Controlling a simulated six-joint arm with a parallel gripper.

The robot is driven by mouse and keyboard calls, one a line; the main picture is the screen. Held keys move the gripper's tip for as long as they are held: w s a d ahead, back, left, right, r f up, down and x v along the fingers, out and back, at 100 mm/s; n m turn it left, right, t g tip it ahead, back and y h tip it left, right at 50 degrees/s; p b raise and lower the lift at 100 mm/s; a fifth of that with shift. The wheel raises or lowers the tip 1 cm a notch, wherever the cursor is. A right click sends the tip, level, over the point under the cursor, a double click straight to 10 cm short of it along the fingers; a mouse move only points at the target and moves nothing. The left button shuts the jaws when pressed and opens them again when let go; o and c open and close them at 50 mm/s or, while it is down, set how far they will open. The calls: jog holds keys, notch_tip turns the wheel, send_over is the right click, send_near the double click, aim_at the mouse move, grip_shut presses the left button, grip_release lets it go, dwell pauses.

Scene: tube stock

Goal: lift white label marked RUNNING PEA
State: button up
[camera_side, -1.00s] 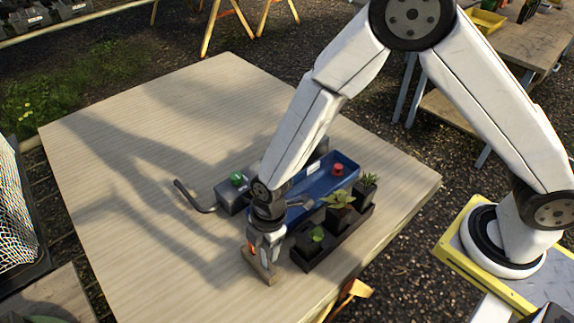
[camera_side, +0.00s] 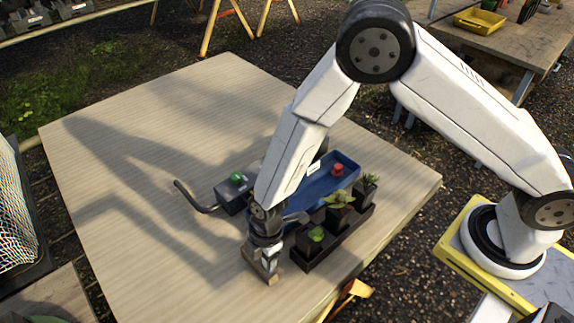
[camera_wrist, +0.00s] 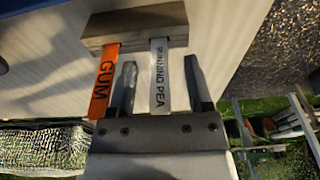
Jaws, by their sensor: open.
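The white label marked RUNNING PEA (camera_wrist: 159,82) stands in a slot of a small wooden block (camera_wrist: 135,25) in the wrist view. My gripper (camera_wrist: 158,64) is open, with one finger on each side of the white label. A gap shows between the label and each finger. An orange label marked GUM (camera_wrist: 103,82) stands in the same block, just outside the left finger. In the side view my gripper (camera_side: 264,258) is low over the wooden block (camera_side: 271,281) on the table, and it hides the labels.
A black tray with several potted seedlings (camera_side: 316,236) stands close to the right of my gripper. Behind are a blue bin (camera_side: 331,178) and a grey box with a green button (camera_side: 237,179). The table's left part (camera_side: 130,170) is clear.

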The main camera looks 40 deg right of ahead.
aim_at(264, 267)
jog(key=shift+c, duration=0.2)
grip_shut()
jog(key=shift+r, duration=0.15)
notch_tip(264, 267, up, 10)
dwell(0.8)
dwell(0.4)
